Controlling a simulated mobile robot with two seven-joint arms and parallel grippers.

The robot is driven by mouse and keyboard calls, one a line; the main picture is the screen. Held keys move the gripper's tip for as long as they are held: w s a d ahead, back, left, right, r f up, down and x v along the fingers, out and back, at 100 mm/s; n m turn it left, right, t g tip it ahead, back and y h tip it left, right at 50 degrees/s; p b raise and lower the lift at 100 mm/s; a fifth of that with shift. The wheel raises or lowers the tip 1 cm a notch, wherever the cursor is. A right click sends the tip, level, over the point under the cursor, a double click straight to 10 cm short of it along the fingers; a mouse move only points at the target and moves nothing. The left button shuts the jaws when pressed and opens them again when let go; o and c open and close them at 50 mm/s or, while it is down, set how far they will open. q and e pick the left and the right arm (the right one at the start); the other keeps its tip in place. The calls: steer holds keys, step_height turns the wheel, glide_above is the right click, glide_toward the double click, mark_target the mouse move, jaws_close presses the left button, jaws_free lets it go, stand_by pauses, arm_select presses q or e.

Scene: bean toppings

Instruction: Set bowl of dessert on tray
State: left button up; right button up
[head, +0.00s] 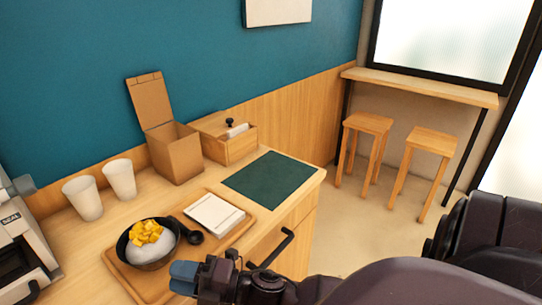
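The black bowl (165,262) of dessert holds a white mound with yellow cubes on top. In the head view it appears over the left end of the wooden tray (127,279); I cannot tell whether it rests fully on it. My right gripper (183,278), with blue fingertips, is low at the bowl's near right side, over the tray's front edge. Whether it touches the bowl, and whether its fingers are open or shut, I cannot tell. My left gripper is not in view.
A black spoon (195,238) and a white square item (215,214) are on the tray. Behind stand two white cups (83,198), an open cardboard box (175,155) and a wooden box (228,146). A machine (22,250) is at left. A dark green mat (268,178) lies clear.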

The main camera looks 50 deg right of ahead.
steer(key=s+d+f+m+g+h, duration=0.2)
steer(key=s+d+f+m+h, duration=0.3)
steer(key=f+m, duration=0.5)
steer(key=s+d+f+m+g+h, duration=0.3)
steer(key=s+d+f+m+h, duration=0.2)
steer(key=s+f+m+h, duration=0.2)
step_height(320, 180, down, 4)
steer(key=s+m, duration=0.2)
steer(key=m, duration=0.3)
steer(key=shift+f+m, duration=0.15)
steer(key=shift+m, duration=0.15)
